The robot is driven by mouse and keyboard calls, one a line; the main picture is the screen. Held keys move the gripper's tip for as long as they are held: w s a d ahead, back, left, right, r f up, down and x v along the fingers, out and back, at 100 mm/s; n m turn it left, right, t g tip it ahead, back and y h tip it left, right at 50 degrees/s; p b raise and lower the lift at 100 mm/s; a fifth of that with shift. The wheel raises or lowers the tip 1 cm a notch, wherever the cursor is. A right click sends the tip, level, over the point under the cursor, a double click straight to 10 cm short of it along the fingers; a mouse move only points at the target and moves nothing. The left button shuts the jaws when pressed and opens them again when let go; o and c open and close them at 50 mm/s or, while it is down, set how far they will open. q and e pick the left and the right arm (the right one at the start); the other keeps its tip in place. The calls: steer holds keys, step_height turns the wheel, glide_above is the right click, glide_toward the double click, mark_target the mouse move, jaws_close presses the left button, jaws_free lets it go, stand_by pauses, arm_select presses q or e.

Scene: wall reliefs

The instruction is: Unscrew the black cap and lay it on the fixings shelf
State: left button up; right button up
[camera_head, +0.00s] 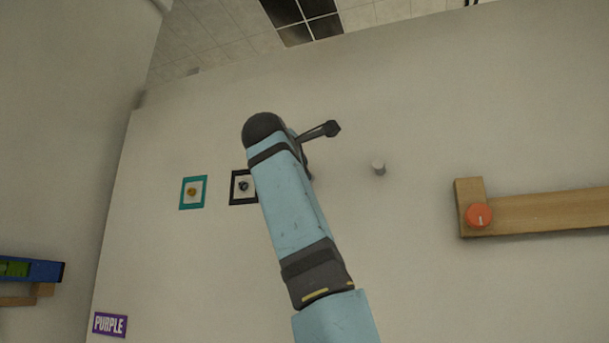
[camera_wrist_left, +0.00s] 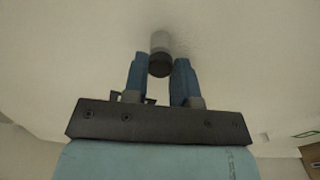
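In the left wrist view the black cap (camera_wrist_left: 160,64) sits on the end of a pale grey stub (camera_wrist_left: 160,41) on the wall. My left gripper (camera_wrist_left: 161,68) has its two blue fingers on either side of the cap, apparently closed against it. In the head view my left arm rises from the bottom middle and hides its gripper and the cap. No shelf can be surely told as the fixings shelf. My right gripper is in neither view.
A small grey peg (camera_head: 378,168) stands on the wall right of my arm. A wooden board (camera_head: 545,212) with an orange knob (camera_head: 479,215) is at right. Teal (camera_head: 183,205) and black (camera_head: 234,201) framed pictures, a blue level (camera_head: 40,270) and a PURPLE sign (camera_head: 110,324) are at left.

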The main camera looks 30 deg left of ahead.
arm_select(q)
steer(key=shift+o, duration=1.1)
